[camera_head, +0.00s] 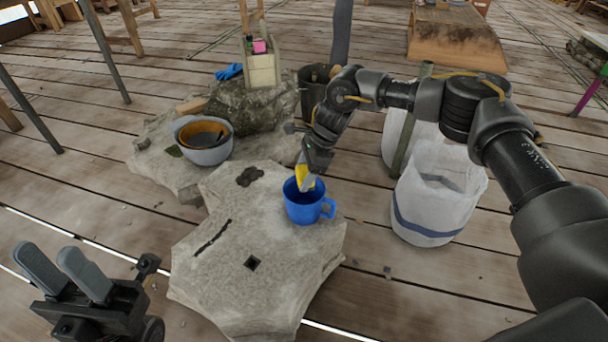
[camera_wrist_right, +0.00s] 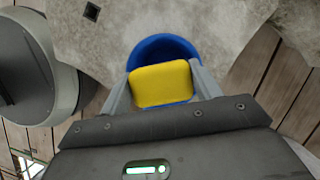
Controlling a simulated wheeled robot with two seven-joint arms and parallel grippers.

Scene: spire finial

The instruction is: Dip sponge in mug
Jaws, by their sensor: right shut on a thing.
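The blue mug (camera_head: 304,206) stands upright on the pale stone slab, with its handle to the right. My right gripper (camera_head: 307,178) is shut on the yellow sponge (camera_head: 304,182) and holds it at the mug's mouth. In the right wrist view the sponge (camera_wrist_right: 160,84) sits between the two fingers and covers much of the blue mug (camera_wrist_right: 164,47). I cannot tell how far the sponge is inside the mug. My left gripper (camera_head: 62,270) is at the lower left, away from the slab, its two fingers apart and empty.
The stone slab (camera_head: 215,270) has free room in front and left of the mug. A grey bowl (camera_head: 205,155) with a smaller orange-rimmed bowl stands behind left. A white bag (camera_head: 437,200) stands right of the slab. Blue gloves (camera_head: 229,72) lie farther back.

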